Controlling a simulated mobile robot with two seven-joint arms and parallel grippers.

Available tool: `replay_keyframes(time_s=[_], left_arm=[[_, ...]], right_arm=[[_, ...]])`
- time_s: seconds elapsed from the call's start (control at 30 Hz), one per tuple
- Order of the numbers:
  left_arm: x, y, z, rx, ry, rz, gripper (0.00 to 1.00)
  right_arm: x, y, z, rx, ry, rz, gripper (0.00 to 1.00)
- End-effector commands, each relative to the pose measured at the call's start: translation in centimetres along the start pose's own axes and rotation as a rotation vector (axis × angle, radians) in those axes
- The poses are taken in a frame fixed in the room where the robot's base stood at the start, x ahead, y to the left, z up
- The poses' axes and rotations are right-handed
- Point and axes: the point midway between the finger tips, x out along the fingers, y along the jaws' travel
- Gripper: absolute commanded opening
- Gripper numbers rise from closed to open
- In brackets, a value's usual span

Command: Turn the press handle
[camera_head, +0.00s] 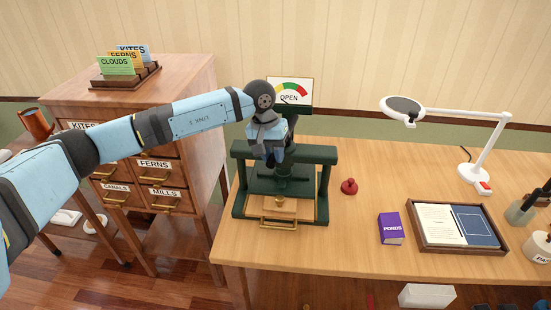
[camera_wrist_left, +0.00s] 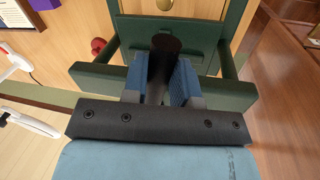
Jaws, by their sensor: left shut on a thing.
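The dark green press (camera_head: 280,186) stands on the wooden table, with a wooden tray and brass pull at its base. My left gripper (camera_head: 272,158) points down over the middle of the press, in front of its crossbar. In the left wrist view its two blue fingers (camera_wrist_left: 164,80) are shut on the dark press handle (camera_wrist_left: 166,43), whose rounded end shows between and past them. The rest of the handle is hidden by the gripper. The press crossbar (camera_wrist_left: 100,75) passes behind the fingers. My right gripper is not in view.
A drawer cabinet (camera_head: 190,85) stands left.

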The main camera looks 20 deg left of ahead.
Motion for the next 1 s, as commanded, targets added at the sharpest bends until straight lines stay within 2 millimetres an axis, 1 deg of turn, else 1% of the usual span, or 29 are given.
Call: replay_keyframes(time_s=[0.1,0.37,0.4,0.47,0.5,0.8,0.87,0.93,1.0], left_arm=[[-0.1,-0.1,0.0,0.004,0.0,-0.001,0.0],[-0.1,-0.1,0.0,0.003,0.001,-0.001,0.0],[-0.1,-0.1,0.0,0.003,0.001,0.0,0.35],[-0.1,-0.1,0.0,0.003,0.001,0.0,0.49],[-0.1,-0.1,0.0,0.003,0.001,0.0,0.51],[-0.3,0.0,-0.1,0.003,0.001,0.0,0.51],[-0.8,0.0,-0.1,0.003,0.002,0.0,0.51],[-1.7,-0.1,-0.1,0.004,0.002,0.0,0.51],[-3.1,-0.1,-0.1,0.004,0.004,0.0,0.51]], right_arm=[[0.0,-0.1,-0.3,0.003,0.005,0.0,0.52],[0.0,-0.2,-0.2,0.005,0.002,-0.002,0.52],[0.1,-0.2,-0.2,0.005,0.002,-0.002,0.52],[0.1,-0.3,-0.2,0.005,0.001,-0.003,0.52],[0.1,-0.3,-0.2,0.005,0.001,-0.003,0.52],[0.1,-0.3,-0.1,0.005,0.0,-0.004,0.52],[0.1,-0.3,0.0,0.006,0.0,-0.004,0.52],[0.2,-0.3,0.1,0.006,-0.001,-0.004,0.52],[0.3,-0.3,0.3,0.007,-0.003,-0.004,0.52]])
